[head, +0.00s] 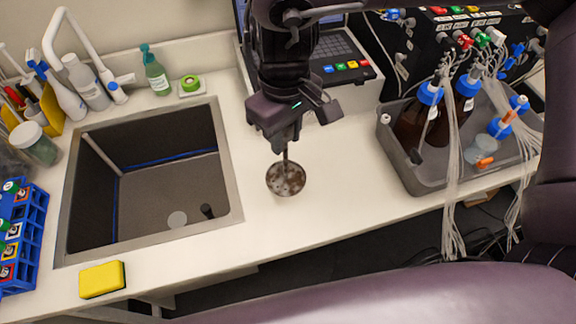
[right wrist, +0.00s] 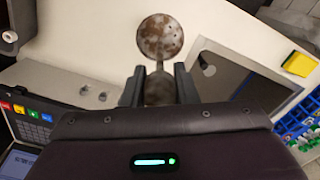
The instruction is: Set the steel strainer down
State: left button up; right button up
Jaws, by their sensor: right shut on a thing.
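The steel strainer (head: 286,179) is a small round disc with brown stains and a thin upright handle. It shows over the white counter, right of the sink, in the head view. My right gripper (head: 287,143) is above it, shut on the handle. In the right wrist view the strainer disc (right wrist: 160,37) sticks out beyond the fingertips of my right gripper (right wrist: 159,78), with the handle between them. I cannot tell whether the disc touches the counter. My left gripper is not in view.
The sink (head: 232,190) is left of the strainer. A yellow sponge (head: 102,279) lies at the counter's front edge, and a blue tube rack (head: 28,240) stands far left. A grey tray (head: 437,182) with bottles and tubing is at the right. The counter (head: 345,165) between is clear.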

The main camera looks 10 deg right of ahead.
send_over(286, 178)
jog(key=f, duration=0.7)
jog(key=shift+w+f+p, duration=0.2)
jog(key=shift+f+p, duration=0.1)
notch_tip(286, 178, down, 3)
jog(key=shift+r, duration=0.1)
jog(key=shift+f, duration=0.5)
jog(key=shift+f, duration=0.2)
jog(key=o, duration=1)
jog(key=shift+r, duration=0.1)
